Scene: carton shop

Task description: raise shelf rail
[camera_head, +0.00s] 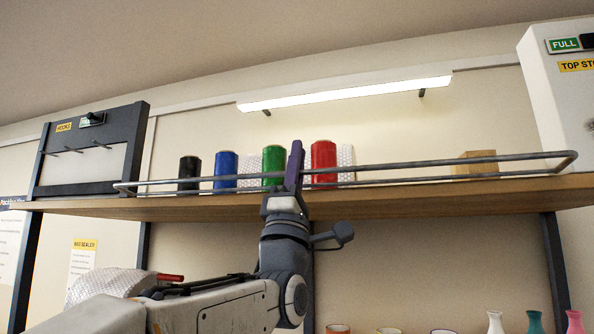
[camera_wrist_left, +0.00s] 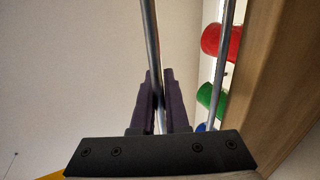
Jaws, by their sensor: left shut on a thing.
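The shelf rail (camera_head: 520,157) is a long grey metal bar with bent ends, running along the front of the high wooden shelf a little above the board. My left gripper (camera_head: 295,164) reaches up from below with dark purple fingers at about the middle of the rail. In the left wrist view the rail (camera_wrist_left: 151,40) passes between the fingers of my left gripper (camera_wrist_left: 158,90), which is shut on it. A second bar (camera_wrist_left: 231,45) runs beside it, nearer the shelf. My right gripper is not in view.
On the shelf (camera_head: 420,197) behind the rail stand black (camera_head: 189,170), blue (camera_head: 226,168), green (camera_head: 273,163) and red (camera_head: 324,160) spools, and a small wooden block (camera_head: 477,163). A lit lamp (camera_head: 345,94) hangs above. Several vases stand below at the right.

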